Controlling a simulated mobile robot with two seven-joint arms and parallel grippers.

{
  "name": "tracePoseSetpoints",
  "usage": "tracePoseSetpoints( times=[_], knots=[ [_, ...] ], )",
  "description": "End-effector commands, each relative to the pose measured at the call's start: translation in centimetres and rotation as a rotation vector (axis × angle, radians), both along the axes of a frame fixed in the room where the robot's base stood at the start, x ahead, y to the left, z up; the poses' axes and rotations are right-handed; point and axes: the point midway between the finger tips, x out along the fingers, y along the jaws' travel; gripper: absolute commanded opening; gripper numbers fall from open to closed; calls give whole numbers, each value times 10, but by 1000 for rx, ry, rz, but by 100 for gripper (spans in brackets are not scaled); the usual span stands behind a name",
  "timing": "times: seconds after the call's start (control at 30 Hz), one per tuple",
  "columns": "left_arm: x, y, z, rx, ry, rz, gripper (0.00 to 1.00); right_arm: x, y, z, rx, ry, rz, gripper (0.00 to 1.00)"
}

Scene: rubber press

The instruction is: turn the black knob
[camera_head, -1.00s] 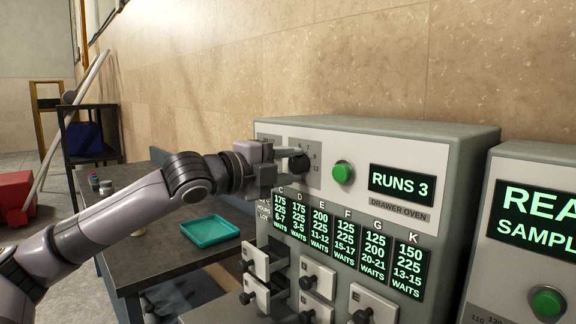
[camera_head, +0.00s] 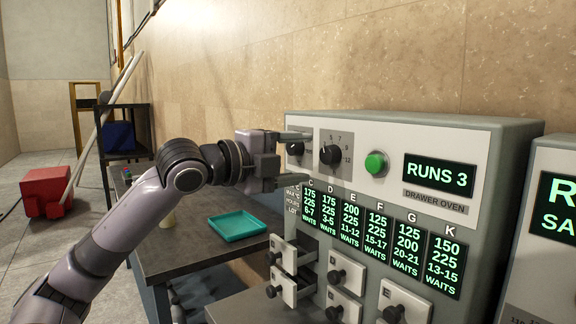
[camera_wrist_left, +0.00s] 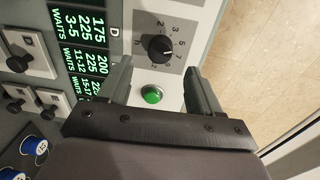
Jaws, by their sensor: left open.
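A round black knob (camera_head: 330,154) with a numbered dial sits on the oven's upper front, left of a green button. It also shows in the left wrist view (camera_wrist_left: 160,50), with a white pointer mark, beyond my fingertips. A second black knob (camera_head: 295,148) shows to its left, partly behind my gripper. My left gripper (camera_head: 306,160) is open and empty in front of the panel, left of the numbered knob and apart from it. In the left wrist view its two fingers (camera_wrist_left: 160,68) are spread wide. My right gripper is not in view.
The green button (camera_head: 376,163) and a RUNS 3 display (camera_head: 439,174) are right of the knob. Lit recipe panels (camera_head: 375,237) and drawers, one pulled out (camera_head: 293,254), lie below. A teal tray (camera_head: 237,225) rests on the dark table (camera_head: 180,262) at left.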

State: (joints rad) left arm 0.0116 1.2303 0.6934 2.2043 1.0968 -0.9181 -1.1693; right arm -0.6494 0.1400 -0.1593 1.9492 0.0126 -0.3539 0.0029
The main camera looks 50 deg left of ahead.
Motion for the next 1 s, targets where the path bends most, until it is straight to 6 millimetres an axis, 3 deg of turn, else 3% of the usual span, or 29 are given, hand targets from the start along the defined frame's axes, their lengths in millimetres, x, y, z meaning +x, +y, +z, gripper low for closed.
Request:
tracePoseSetpoints(
  times=[0.27, 1.0],
  knots=[
    [-16, 1, 1, 1, -1, 0, 64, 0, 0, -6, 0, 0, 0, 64],
    [-17, 2, 1, 1, -1, 0, 64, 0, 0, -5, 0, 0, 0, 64]
  ],
)
